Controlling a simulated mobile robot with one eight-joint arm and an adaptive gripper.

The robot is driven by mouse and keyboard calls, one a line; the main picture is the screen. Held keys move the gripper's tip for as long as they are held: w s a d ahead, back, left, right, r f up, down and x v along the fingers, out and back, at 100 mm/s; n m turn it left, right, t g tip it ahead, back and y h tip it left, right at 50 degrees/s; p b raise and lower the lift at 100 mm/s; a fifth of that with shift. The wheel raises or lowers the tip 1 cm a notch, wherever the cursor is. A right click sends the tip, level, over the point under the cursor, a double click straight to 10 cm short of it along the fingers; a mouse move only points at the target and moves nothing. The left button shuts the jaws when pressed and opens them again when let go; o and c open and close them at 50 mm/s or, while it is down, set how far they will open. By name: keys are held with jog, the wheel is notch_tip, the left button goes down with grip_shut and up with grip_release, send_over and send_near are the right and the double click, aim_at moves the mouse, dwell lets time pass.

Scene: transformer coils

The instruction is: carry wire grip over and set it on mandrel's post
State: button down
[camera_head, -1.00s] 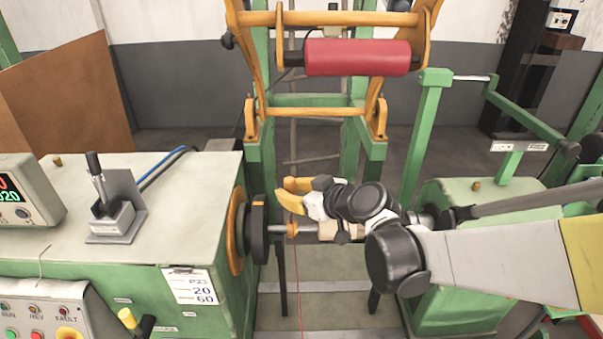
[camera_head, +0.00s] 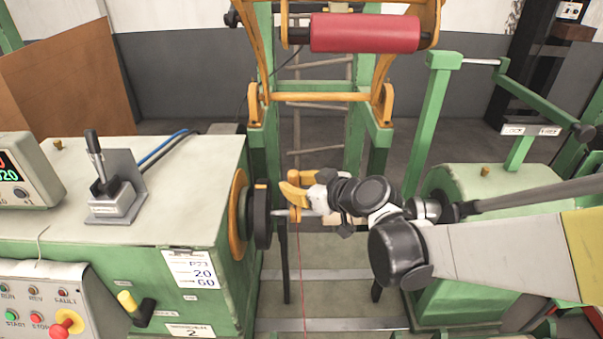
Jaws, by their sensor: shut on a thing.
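My gripper (camera_head: 291,188), with orange fingers, is over the gap between the two green machine housings, at the left end of my arm. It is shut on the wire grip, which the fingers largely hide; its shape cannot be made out. A thin red wire (camera_head: 302,270) runs down from just below the fingers. The mandrel shows partly as a grey pointed shaft (camera_head: 279,213) beside the black disc (camera_head: 261,213), just below and left of the fingers. My wrist hides its right part. I cannot make out the post or tell whether the grip touches it.
The left machine (camera_head: 215,160) carries a lever box (camera_head: 113,200) and a display. The right machine (camera_head: 455,290) stands behind my arm. A red roller (camera_head: 375,33) in an orange frame hangs above.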

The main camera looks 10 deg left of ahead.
jog(key=shift+f, duration=0.15)
jog(key=shift+f+b, duration=1.15)
jog(key=shift+f, duration=0.05)
jog(key=shift+f+b, duration=0.75)
jog(key=shift+f, duration=0.1)
jog(key=c, duration=1.2)
grip_release()
jog(key=v, duration=1.2)
